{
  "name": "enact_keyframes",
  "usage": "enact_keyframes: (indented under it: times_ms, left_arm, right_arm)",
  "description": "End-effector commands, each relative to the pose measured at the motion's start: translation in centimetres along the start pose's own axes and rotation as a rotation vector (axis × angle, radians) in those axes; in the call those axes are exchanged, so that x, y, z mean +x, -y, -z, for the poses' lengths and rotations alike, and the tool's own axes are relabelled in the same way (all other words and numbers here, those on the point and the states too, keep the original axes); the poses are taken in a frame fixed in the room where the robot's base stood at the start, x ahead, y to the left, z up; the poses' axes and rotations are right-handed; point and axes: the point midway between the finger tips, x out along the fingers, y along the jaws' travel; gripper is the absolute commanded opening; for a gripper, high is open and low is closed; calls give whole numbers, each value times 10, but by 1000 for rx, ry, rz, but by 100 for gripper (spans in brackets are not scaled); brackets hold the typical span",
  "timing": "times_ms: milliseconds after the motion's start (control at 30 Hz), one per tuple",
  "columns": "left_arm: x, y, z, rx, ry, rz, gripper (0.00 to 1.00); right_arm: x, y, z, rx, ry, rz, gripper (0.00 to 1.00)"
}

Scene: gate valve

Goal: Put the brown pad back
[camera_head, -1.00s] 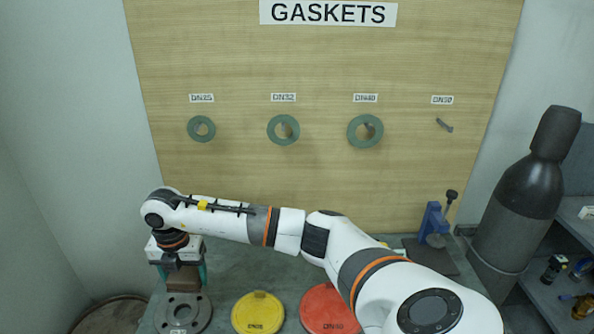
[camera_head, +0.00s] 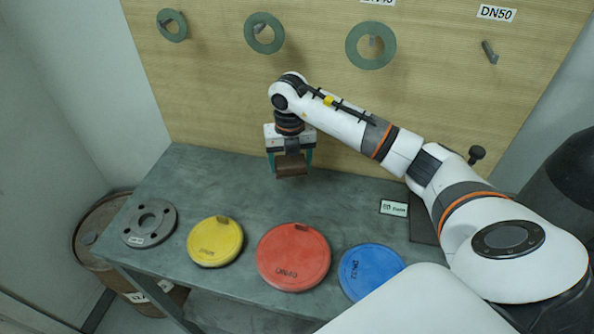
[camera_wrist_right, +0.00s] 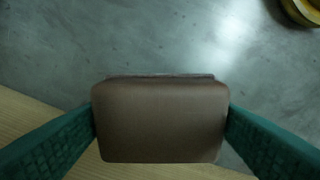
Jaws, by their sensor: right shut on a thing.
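The brown pad (camera_head: 292,165) is a small brown block held between the green fingers of my right gripper (camera_head: 291,161). In the right wrist view the pad (camera_wrist_right: 160,120) fills the gap between both fingers, its broad face toward the camera. My right gripper points down and holds the pad over the back part of the grey table (camera_head: 190,180), near the wooden board; its exact height above the table is hard to tell. A small white label (camera_head: 393,208) with partly readable text lies on the table to the right of the gripper. My left gripper is not in view.
A grey flange (camera_head: 149,223), a yellow disc (camera_head: 215,240), a red disc (camera_head: 293,257) and a blue disc (camera_head: 369,271) line the table's front. Green gaskets hang on the wooden board (camera_head: 220,80). A dark cylinder (camera_head: 562,180) stands at right, a rusty drum (camera_head: 115,245) at left.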

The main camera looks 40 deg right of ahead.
Motion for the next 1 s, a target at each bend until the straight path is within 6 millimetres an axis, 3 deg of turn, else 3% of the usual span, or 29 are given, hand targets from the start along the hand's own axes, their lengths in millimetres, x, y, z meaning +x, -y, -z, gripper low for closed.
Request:
enact_keyframes:
  times_ms: [500, 867, 900, 1000]
  left_arm:
    - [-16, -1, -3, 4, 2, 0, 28]
    - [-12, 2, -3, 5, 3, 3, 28]
    - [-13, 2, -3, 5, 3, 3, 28]
    - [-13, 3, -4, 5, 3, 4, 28]
  right_arm:
    - [58, 0, -1, 1, 2, -1, 51]
    - [65, 0, 0, 1, -1, 0, 51]
    - [64, 0, 0, 1, -1, 0, 77]
    - [64, 0, 0, 1, -1, 0, 93]
